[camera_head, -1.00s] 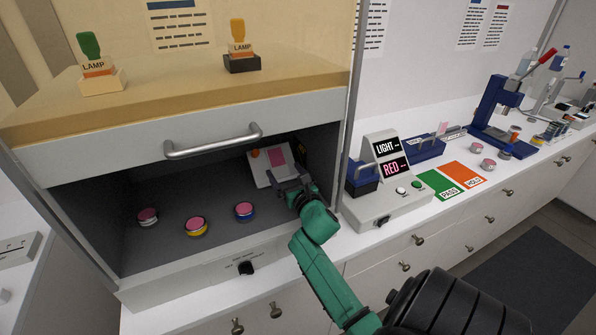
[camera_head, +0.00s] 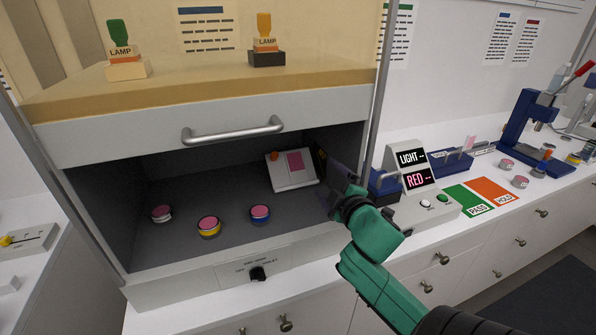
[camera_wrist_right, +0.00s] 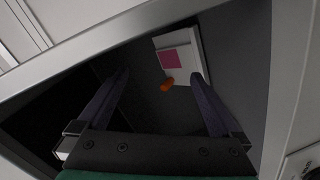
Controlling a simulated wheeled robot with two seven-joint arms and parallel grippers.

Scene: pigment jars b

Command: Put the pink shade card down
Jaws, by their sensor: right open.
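The pink shade card (camera_head: 295,161) rests on a tilted white panel (camera_head: 284,181) at the back right inside the grey booth. In the wrist view the pink shade card (camera_wrist_right: 172,60) shows as a pink square on the white panel (camera_wrist_right: 197,62). My right gripper (camera_head: 335,180) is at the booth's right opening, apart from the card. In the wrist view its two fingers (camera_wrist_right: 158,82) are spread, with nothing between them. My left gripper is not in view.
The booth's right post (camera_head: 377,90) is close to my right arm. A display box (camera_head: 412,180) and green and orange mats (camera_head: 466,202) lie to the right.

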